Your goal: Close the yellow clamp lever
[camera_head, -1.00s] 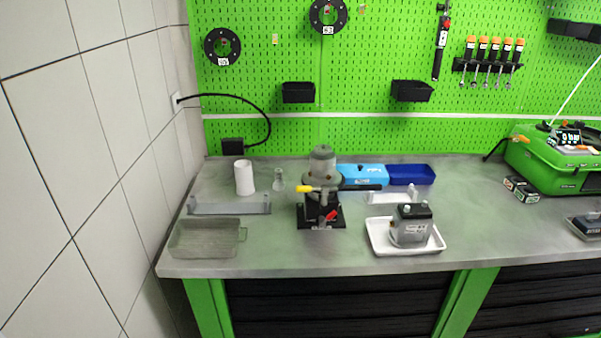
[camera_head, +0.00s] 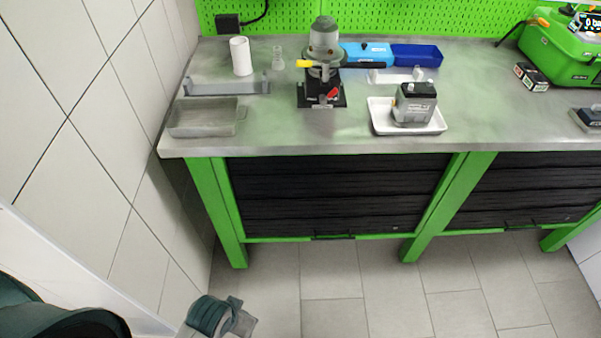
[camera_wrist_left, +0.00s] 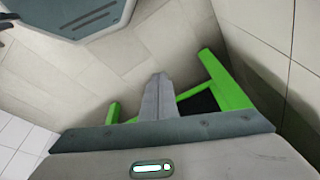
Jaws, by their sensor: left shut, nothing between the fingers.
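The yellow clamp lever (camera_head: 304,63) is a small yellow handle sticking out to the left of the grey pump assembly (camera_head: 324,42), in the head view. The assembly stands on a black base (camera_head: 321,98) on the workbench. The lever looks roughly horizontal; its clamp mechanism is too small to judge. My left gripper (camera_wrist_left: 160,80) is shut and empty in the left wrist view, above the floor near the bench's green legs and away from the lever. Part of my left arm shows low in the head view. My right gripper is out of view.
A red handle (camera_head: 333,93) sits on the black base. A white tray (camera_head: 379,123) holding a grey-black block (camera_head: 414,105) stands to the right. A tiled wall (camera_head: 85,90) bounds the left side.

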